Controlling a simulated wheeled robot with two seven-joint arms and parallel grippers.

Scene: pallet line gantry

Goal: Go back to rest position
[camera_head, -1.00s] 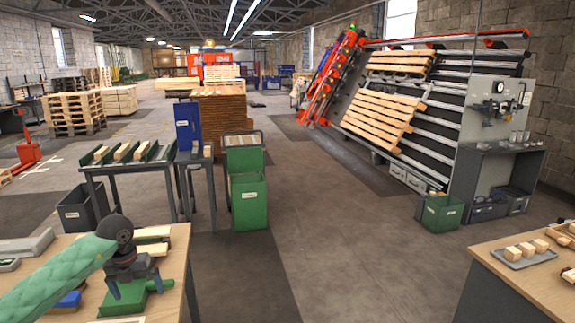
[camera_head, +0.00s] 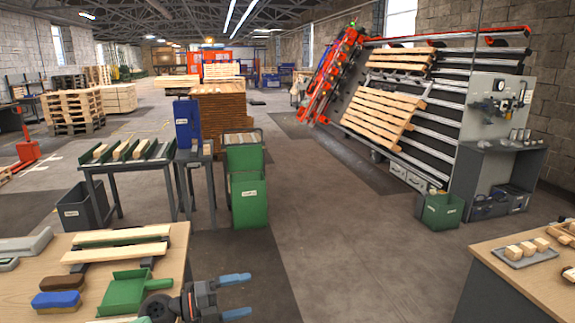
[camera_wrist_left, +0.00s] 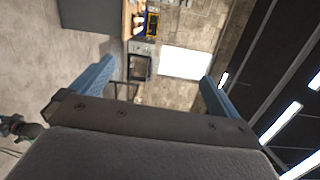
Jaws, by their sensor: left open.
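My left gripper (camera_head: 236,296) is at the bottom of the head view, just right of the left table's edge. Its two blue fingers are spread apart with nothing between them. In the left wrist view the same open fingers (camera_wrist_left: 150,92) frame empty air, with a wall and window beyond. The left table (camera_head: 185,240) holds a green tray-like fixture (camera_head: 125,290), two light wooden slats (camera_head: 120,236) and two brushes, one brown and one blue (camera_head: 56,299). My right gripper does not show in the head view.
The right table (camera_head: 500,262) carries a grey tray with small wooden blocks. A green bin (camera_head: 249,200) stands on the floor beyond the left table. A rack with pallets (camera_head: 380,120) is at the right. The floor between the tables (camera_head: 340,250) is clear.

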